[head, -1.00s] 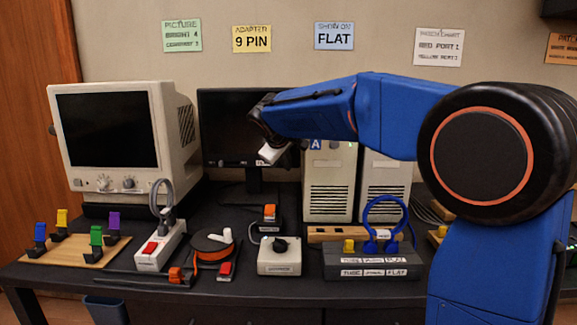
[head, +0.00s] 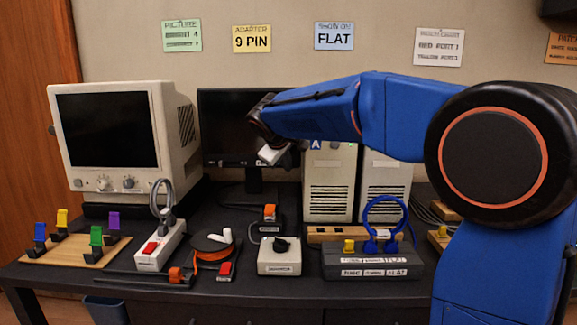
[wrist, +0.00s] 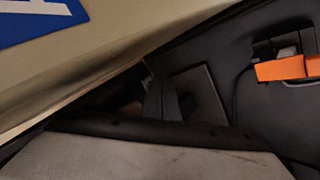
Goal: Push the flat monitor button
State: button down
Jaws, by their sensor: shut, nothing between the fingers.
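The flat monitor (head: 226,115) is black with a dark screen and stands at the back, between the beige CRT and the computer towers. Small light marks show on its lower bezel (head: 225,163), but I cannot make out a separate button.
A beige tower (head: 329,185) with a blue A label stands close right of my gripper. The CRT (head: 110,130) is at left. An orange switch (head: 270,211) sits below the monitor. A white knob box (head: 279,257) and a grey plug box (head: 372,262) are in front.

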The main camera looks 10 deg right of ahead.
jog(key=shift+s, duration=0.1)
jog(key=s, duration=0.2)
jog(key=s+a, duration=0.1)
jog(key=s, duration=0.2)
jog(key=shift+s+a, duration=0.3)
dwell(0.3)
